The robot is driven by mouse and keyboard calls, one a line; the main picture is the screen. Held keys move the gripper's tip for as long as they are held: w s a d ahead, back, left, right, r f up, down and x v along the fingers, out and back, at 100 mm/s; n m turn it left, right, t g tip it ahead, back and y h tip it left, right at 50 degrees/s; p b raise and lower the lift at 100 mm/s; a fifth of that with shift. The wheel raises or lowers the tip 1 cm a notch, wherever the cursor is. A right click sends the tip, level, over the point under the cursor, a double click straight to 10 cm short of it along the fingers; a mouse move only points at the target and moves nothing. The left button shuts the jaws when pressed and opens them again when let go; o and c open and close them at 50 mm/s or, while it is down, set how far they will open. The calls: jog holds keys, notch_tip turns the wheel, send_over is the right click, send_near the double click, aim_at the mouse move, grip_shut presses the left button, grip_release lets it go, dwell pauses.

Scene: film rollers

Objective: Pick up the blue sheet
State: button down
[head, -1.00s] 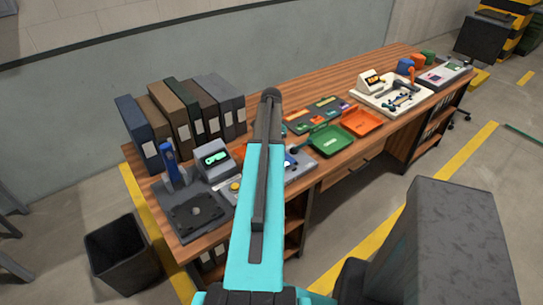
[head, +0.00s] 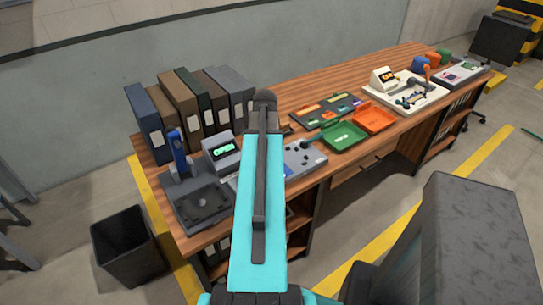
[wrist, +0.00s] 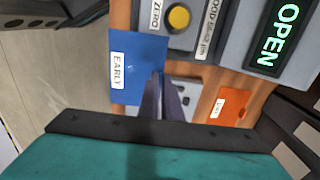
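The blue sheet (wrist: 135,60), with a white label reading EARLY, lies flat on the wooden desk in the wrist view. It is left of an orange sheet (wrist: 230,106) whose label reads LATE. My gripper (wrist: 159,78) points down over the blue sheet's lower right edge, its narrow dark fingers covering part of it. I cannot tell whether they touch the sheet or whether there is a gap between them. In the head view my arm hides the blue sheet and the gripper's tips.
A box with a green OPEN display (wrist: 282,35) and a panel with a yellow button (wrist: 178,18) stand beside the sheet. Upright binders (head: 195,105) line the back. A green tray (head: 344,135) and an orange tray (head: 375,118) stand to the right. A dark bin (head: 127,245) is on the floor.

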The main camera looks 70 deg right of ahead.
jog(key=shift+w+a+r+b, duration=0.1)
jog(key=shift+a+b, duration=0.05)
jog(key=shift+a, duration=0.75)
jog(key=shift+w+a+r+b, duration=0.1)
jog(key=shift+a+b, duration=0.05)
jog(key=shift+a, duration=0.7)
